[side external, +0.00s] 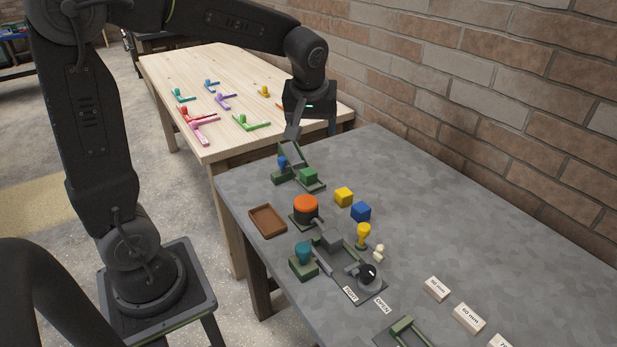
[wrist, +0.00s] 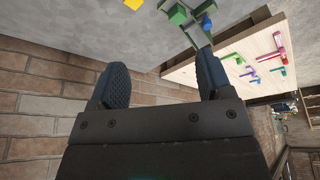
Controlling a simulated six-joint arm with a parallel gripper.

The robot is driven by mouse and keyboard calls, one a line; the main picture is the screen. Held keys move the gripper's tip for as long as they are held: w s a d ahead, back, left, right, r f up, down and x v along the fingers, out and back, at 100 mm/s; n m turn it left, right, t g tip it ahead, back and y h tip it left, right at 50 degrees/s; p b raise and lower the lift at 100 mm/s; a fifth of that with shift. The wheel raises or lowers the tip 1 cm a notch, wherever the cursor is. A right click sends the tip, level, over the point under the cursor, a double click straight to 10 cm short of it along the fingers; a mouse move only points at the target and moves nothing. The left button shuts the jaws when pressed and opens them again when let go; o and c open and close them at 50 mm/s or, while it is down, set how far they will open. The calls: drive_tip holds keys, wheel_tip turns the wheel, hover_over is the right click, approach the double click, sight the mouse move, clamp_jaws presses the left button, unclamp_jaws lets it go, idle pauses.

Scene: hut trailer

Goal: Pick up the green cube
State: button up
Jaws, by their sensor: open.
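The green cube (side external: 308,175) is at the far end of the grey table, on or against a dark green fixture with a blue knob (side external: 282,162). In the wrist view the green cube (wrist: 177,14) shows at the top edge, beyond the fingertips. My gripper (side external: 312,130) is above and behind the cube in the side view, apart from it. In the wrist view my gripper (wrist: 162,68) has its two fingers wide apart with nothing between them.
A yellow cube (side external: 343,196), blue cube (side external: 361,211), orange-topped cylinder (side external: 306,207) and brown tray (side external: 268,220) stand nearby. A wooden table (side external: 215,75) with several coloured pieces adjoins. A brick wall (side external: 480,90) runs along the right.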

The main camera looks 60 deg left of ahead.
drive_tip(key=w+a+f+n+g, duration=0.1)
drive_tip(key=w+a+f+n, duration=0.2)
drive_tip(key=w+a+f, duration=0.25)
drive_tip(key=n+g+y, duration=0.1)
drive_tip(key=n+g, duration=0.1)
drive_tip(key=n, duration=0.2)
approach(308, 171)
drive_tip(key=shift+n, duration=0.4)
drive_tip(key=x, duration=0.4)
drive_tip(key=shift+w+f, duration=0.15)
drive_tip(key=shift+w, duration=0.05)
drive_tip(key=shift+x, duration=2.95)
drive_tip(key=shift+s, duration=0.15)
drive_tip(key=shift+c, duration=0.2)
drive_tip(key=c, duration=1)
drive_tip(key=shift+o, duration=0.2)
